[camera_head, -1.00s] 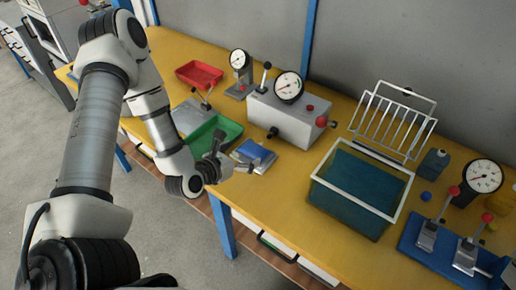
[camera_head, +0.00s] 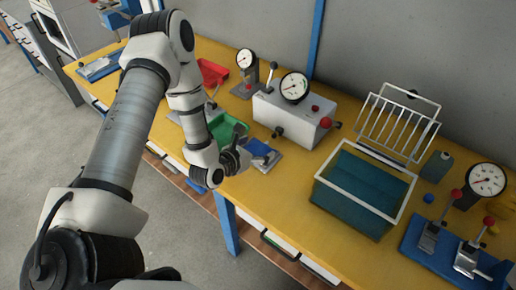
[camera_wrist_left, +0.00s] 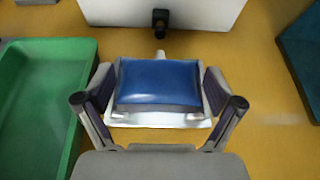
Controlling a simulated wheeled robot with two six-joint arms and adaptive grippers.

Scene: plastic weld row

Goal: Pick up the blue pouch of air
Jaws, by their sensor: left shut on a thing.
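The blue pouch (camera_wrist_left: 158,84) lies between the two fingers of my left gripper (camera_wrist_left: 158,108) in the left wrist view, with a pale plate or sheet showing beneath its near edge. The fingers are closed against its left and right sides. In the head view the pouch (camera_head: 259,149) is partly hidden by my left gripper (camera_head: 248,157), just right of the green tray (camera_head: 238,123). I cannot tell whether the pouch is clear of the surface below. My right gripper is not in view.
The green tray's wall (camera_wrist_left: 85,110) is close on the left. A grey box with a dial (camera_head: 292,112) stands behind the pouch. A water tank (camera_head: 362,190) with a white rim and wire rack is to the right. Yellow table is bare in front of the tank.

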